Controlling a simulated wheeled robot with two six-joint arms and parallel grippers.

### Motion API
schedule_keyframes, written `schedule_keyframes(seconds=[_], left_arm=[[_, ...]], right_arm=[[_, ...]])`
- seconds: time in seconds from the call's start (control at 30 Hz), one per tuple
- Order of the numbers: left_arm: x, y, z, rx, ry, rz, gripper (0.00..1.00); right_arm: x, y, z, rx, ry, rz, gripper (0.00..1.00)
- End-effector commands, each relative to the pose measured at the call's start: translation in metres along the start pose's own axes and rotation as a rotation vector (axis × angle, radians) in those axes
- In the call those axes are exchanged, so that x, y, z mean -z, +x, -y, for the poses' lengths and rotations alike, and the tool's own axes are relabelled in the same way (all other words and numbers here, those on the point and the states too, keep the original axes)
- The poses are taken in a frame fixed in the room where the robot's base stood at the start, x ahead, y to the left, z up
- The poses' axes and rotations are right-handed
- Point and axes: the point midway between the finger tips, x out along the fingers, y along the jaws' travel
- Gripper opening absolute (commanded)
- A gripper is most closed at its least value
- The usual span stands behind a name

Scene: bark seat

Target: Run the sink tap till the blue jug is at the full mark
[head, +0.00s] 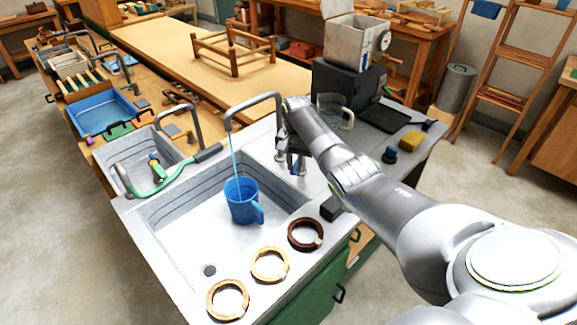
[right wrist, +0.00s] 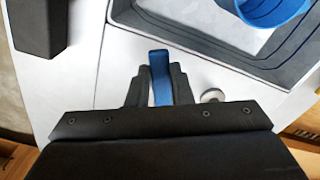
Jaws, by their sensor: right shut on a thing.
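The blue jug (head: 242,203) stands upright in the large sink basin (head: 172,240), under the curved tap (head: 255,104). A thin blue stream of water (head: 234,155) runs from the spout into the jug. The water level and any full mark cannot be made out. My right gripper (head: 292,168) is behind the basin's right rim at the tap's controls. In the right wrist view its fingers (right wrist: 159,88) are shut on a blue lever (right wrist: 159,65). The jug's rim (right wrist: 270,8) shows at the top there. My left gripper is not in view.
Three rings, one dark (head: 305,234) and two pale, lie along the sink's front edge. A dark block (head: 331,208) sits on the right rim. A clear jug (head: 334,110), a yellow sponge (head: 411,141) and a black tray (head: 386,117) are on the counter behind my right arm.

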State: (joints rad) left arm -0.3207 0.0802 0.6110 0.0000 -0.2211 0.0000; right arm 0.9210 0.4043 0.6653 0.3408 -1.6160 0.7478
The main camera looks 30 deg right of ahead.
Motion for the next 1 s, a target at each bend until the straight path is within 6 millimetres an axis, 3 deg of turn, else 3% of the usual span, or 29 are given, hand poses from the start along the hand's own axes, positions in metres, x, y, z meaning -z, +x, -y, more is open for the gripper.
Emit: schedule_keyframes(seconds=[0.1, 0.4, 0.97, 1.0], left_arm=[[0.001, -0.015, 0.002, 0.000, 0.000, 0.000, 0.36], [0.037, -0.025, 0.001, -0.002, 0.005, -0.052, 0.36], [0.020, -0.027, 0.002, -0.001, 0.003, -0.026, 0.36], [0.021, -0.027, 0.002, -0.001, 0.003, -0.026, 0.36]], right_arm=[[0.000, -0.005, -0.007, -0.005, -0.075, 0.007, 0.00], [0.001, -0.003, -0.014, -0.003, -0.207, 0.005, 0.00], [0.002, -0.002, -0.015, -0.001, -0.239, 0.001, 0.00], [0.002, -0.002, -0.015, -0.001, -0.239, 0.001, 0.24]])
